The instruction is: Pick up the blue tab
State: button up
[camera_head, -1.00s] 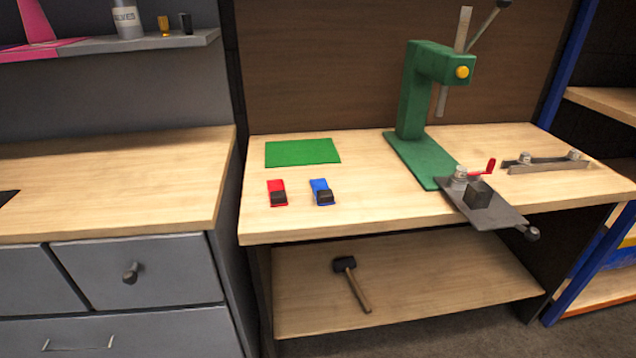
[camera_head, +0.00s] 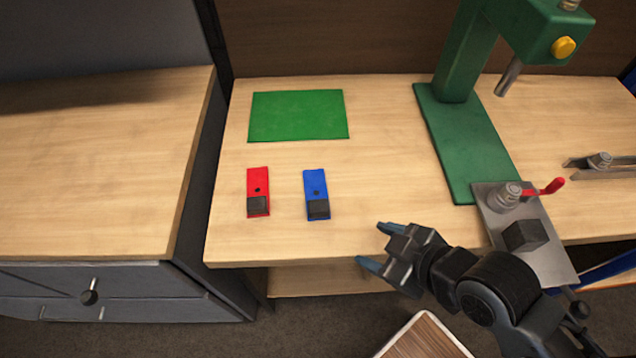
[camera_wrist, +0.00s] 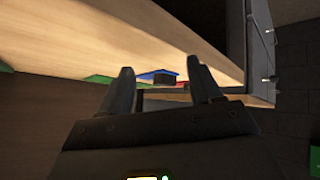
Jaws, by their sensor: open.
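The blue tab (camera_head: 316,188) lies flat on the wooden workbench, with a dark block at its near end. It also shows in the wrist view (camera_wrist: 158,73), beyond and between my fingers. My gripper (camera_head: 374,246) is open and empty at the bench's front edge, to the right of and nearer than the blue tab. It is apart from the tab. The red tab (camera_head: 257,182), of the same shape, lies to the left of the blue one. A small part of it shows in the wrist view (camera_wrist: 183,84).
A green mat (camera_head: 298,115) lies behind the tabs. A green press (camera_head: 468,140) stands to the right, with a metal plate (camera_head: 552,262) and a red-handled clamp (camera_head: 540,190) near it. The bench around the tabs is clear. A grey drawer cabinet (camera_head: 120,290) stands at the left.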

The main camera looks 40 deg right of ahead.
aim_at(319, 205)
jog(key=w+n+g, duration=0.1)
jog(key=w, duration=0.1)
jog(key=w+r+n+g+y, duration=0.1)
jog(key=w, duration=0.2)
jog(key=w+n+g, duration=0.1)
jog(key=w, duration=0.2)
jog(key=shift+w+d+r+n+y, duration=0.1)
jog(key=shift+w+r+n+y, duration=0.05)
jog(key=shift+r+n+y, duration=0.25)
jog(key=w+n+g+b, duration=0.1)
jog(key=w+r+n+g+y+b, duration=0.1)
jog(key=w+n+g+b, duration=0.1)
jog(key=w+n, duration=0.1)
jog(key=shift+w+a+r+g+y+b, duration=0.1)
jog(key=shift+a+r+g+y+b, duration=0.1)
jog(key=shift+a+g+y+b, duration=0.15)
jog(key=shift+b+x, duration=0.3)
jog(key=shift+x, duration=1.65)
jog(key=shift+a, duration=0.1)
jog(key=shift+c, duration=0.3)
jog(key=c, duration=1.1)
jog(key=shift+r, duration=0.1)
